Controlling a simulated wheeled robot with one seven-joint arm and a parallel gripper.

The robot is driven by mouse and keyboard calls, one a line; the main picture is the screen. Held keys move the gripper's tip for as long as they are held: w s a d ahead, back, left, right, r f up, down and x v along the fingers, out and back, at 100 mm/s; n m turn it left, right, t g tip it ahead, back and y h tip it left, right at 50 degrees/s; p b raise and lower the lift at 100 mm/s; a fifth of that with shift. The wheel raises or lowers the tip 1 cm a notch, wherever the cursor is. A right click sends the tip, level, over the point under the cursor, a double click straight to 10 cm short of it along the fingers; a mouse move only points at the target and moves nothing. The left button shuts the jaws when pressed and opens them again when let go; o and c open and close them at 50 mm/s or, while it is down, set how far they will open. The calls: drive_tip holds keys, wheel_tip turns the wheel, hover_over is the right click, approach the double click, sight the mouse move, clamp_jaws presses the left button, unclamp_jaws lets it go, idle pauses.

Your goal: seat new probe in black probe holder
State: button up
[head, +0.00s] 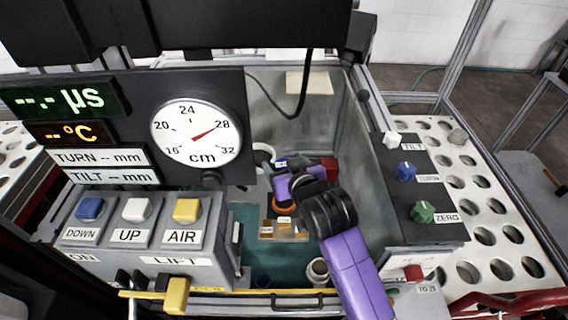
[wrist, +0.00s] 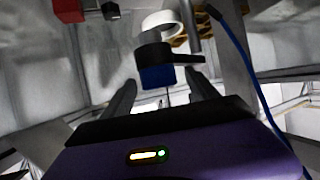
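In the wrist view, a blue cylindrical piece (wrist: 158,77), which looks like the probe, sits directly under a black holder (wrist: 154,53) with a short arm to the right. A thin dark line hangs below the blue piece. Whether it is fully seated I cannot tell. My gripper (wrist: 163,92) has its two grey fingers spread apart, one on each side of the blue piece, with visible gaps. In the head view my purple arm reaches down into the tank, and my gripper (head: 275,168) is partly hidden there. The holder and probe are not clear in that view.
A white ring (wrist: 162,20) is beyond the holder, and a red block (wrist: 68,10) is at upper left. A blue cable (wrist: 240,55) runs at right. The tank's walls (head: 350,120) surround my arm. A white cup (head: 318,270) stands near the front wall.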

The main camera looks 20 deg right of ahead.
drive_tip(key=shift+s, duration=0.1)
drive_tip(key=v, duration=0.7)
drive_tip(key=shift+s+r+b, duration=0.15)
drive_tip(key=shift+s+b, duration=0.15)
drive_tip(key=shift+b, duration=0.15)
